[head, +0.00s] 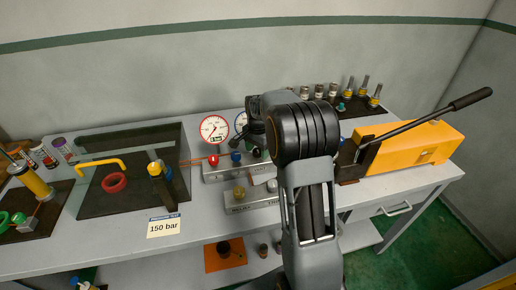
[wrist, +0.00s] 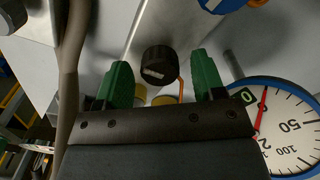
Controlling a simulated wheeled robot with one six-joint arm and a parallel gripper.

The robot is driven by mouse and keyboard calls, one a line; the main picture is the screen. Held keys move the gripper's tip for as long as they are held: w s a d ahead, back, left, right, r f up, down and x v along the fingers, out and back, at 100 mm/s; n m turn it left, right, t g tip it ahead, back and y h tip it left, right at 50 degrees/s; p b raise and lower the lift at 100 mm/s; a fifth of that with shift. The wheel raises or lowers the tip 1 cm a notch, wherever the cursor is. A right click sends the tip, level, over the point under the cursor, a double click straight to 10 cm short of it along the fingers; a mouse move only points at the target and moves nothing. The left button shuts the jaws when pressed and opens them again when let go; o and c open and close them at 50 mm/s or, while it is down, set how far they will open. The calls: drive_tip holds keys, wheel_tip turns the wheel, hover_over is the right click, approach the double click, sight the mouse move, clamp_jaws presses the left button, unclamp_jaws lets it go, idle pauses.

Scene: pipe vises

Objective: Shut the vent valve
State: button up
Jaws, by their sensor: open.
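A black round knob (wrist: 159,66) with a white bar on its face is in the wrist view, on a pale metal block (wrist: 165,28). No lettering on it is readable, so I cannot tell for sure that it is the vent valve. My gripper (wrist: 161,62) is open. Its two green fingers stand apart on either side of the knob, and I see no contact. There the valve block (head: 222,175) carries a red knob (head: 213,160) and a blue knob (head: 236,158).
A blue-rimmed gauge (wrist: 292,125) is close to the right finger, and a blue knob (wrist: 214,5) is at the top. In the head view a red-rimmed gauge (head: 214,128) stands behind the block. A yellow press (head: 425,145) with a long lever is to the right.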

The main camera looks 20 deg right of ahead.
sight(257, 149)
wheel_tip(257, 149, up, 14)
idle(0.6)
drive_tip(key=shift+f, duration=0.1)
drive_tip(key=s+a+f+n+t, duration=0.1)
drive_tip(key=s+a+f+n, duration=0.2)
drive_tip(key=s, duration=0.8)
drive_tip(key=s+a+f+n+t, duration=0.2)
drive_tip(key=s+a+f+n, duration=0.1)
drive_tip(key=s+a+n, duration=0.5)
drive_tip(key=s+n, duration=0.2)
drive_tip(key=s, duration=0.1)
drive_tip(key=shift+s+t, duration=0.2)
drive_tip(key=shift+t, duration=0.1)
